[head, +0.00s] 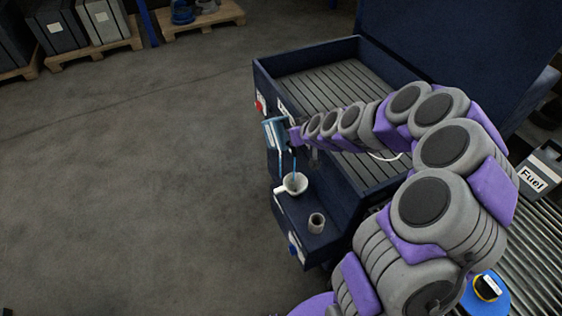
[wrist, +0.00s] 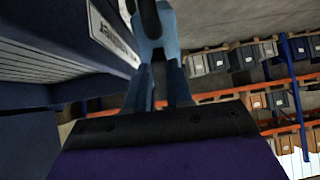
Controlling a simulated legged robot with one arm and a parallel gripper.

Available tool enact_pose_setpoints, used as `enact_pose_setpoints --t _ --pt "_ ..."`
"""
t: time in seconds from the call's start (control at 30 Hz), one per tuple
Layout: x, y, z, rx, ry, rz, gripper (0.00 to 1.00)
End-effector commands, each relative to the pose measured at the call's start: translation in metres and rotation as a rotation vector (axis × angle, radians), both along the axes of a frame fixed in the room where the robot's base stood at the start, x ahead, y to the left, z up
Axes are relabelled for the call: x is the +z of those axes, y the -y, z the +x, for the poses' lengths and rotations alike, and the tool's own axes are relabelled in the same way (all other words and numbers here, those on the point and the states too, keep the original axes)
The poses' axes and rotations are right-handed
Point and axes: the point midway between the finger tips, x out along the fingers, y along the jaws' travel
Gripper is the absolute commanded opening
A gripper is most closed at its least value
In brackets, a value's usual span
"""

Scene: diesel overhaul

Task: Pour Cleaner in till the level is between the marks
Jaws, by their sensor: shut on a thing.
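A blue container (head: 274,133) is held tilted at the end of my arm in the head view. My gripper (head: 292,135) is shut on it; the container and the jaws also show in the wrist view (wrist: 158,40). A thin blue stream falls from the container into a white funnel (head: 294,184) on the ledge of the dark blue machine. The level and its marks cannot be made out. The container's label is not readable here.
The dark blue machine (head: 262,80) has a slatted top. A small grey cup-like part (head: 316,222) stands on the ledge near the funnel. A Fuel can (head: 541,172) stands at the right by a roller conveyor (head: 540,225). The floor at left is clear.

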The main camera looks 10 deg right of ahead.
Motion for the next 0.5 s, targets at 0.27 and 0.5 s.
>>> enact_pose_setpoints --t 0.27,0.5 --pt "0.0019 0.0007 0.0011 -0.002 0.004 -0.002 0.0" --pt "-0.003 0.0024 -0.0018 -0.002 0.029 0.01 0.0"
